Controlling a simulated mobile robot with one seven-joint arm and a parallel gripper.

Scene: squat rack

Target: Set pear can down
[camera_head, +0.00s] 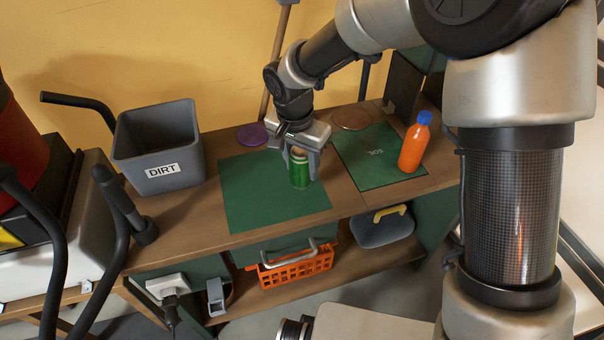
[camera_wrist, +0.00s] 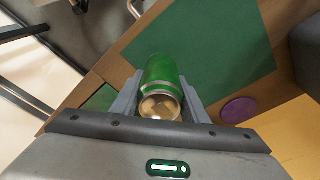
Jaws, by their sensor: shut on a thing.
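The pear can is a green can (camera_head: 299,170) with a pale metallic top, upright in the head view. My gripper (camera_head: 304,158) is shut on it from above. In the wrist view the can (camera_wrist: 162,85) sits between the two fingers of my gripper (camera_wrist: 160,100), its top towards the camera. The can is over the right part of a plain green mat (camera_head: 250,190) on the wooden bench. I cannot tell whether its base touches the mat.
A grey bin marked DIRT (camera_head: 158,150) stands left on the bench (camera_head: 190,222). Right are a second green mat (camera_head: 375,150), an orange bottle with a blue cap (camera_head: 415,145) and a brown disc (camera_head: 351,119). A purple disc (camera_head: 252,134) lies behind. The plain mat's left part is clear.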

